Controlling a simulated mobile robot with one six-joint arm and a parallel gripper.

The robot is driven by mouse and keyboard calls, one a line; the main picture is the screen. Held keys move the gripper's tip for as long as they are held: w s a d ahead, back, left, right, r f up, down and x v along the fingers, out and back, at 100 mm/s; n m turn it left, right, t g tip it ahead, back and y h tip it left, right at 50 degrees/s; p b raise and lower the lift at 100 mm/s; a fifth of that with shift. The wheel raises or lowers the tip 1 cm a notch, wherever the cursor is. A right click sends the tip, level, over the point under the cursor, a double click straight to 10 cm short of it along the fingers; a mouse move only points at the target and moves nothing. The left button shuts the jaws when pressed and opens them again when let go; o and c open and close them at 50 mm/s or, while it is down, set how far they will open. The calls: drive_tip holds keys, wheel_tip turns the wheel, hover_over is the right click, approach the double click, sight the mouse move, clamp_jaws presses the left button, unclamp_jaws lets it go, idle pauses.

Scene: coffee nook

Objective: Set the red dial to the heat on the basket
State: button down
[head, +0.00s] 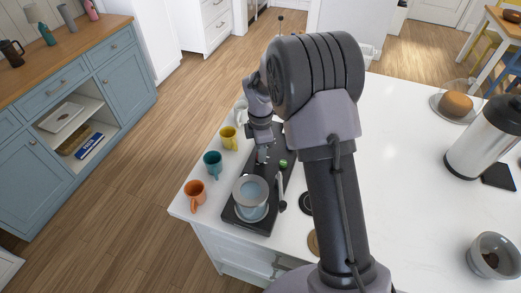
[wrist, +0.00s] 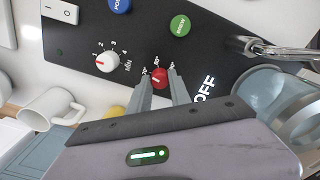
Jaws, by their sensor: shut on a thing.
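The red dial (wrist: 159,77) sits on the black panel of the coffee machine (wrist: 215,50). My gripper (wrist: 160,84) has one finger on each side of the dial and is shut on it. Small white scale marks show around the dial, partly hidden by the fingers; I cannot read its setting. The word OFF stands to the right of it. In the head view my gripper (head: 262,158) is down at the black machine (head: 233,216), where the dial is too small to make out. A grey-blue round vessel, perhaps the basket (head: 250,188), stands at the machine's near end; no heat marking is readable.
A white dial (wrist: 107,62) marked MIN, a green button (wrist: 180,25), a blue button (wrist: 120,4) and a white switch (wrist: 60,11) are close by. A metal spout (wrist: 270,47) is right. Orange (head: 195,193), teal (head: 213,162) and yellow mugs (head: 229,137) line the machine's left.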

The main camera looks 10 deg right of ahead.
drive_tip(key=m, duration=0.4)
drive_tip(key=shift+m, duration=0.3)
drive_tip(key=m, duration=0.3)
drive_tip(key=shift+m, duration=0.3)
drive_tip(key=m, duration=0.9)
drive_tip(key=shift+b, duration=0.3)
drive_tip(key=m, duration=0.3)
drive_tip(key=shift+m+b, duration=0.3)
drive_tip(key=shift+b, duration=0.05)
drive_tip(key=m+b, duration=0.1)
drive_tip(key=m, duration=0.3)
drive_tip(key=shift+m, duration=0.3)
drive_tip(key=m+b, duration=0.1)
drive_tip(key=m, duration=0.3)
drive_tip(key=shift+m+b, duration=0.75)
drive_tip(key=shift+m, duration=1.25)
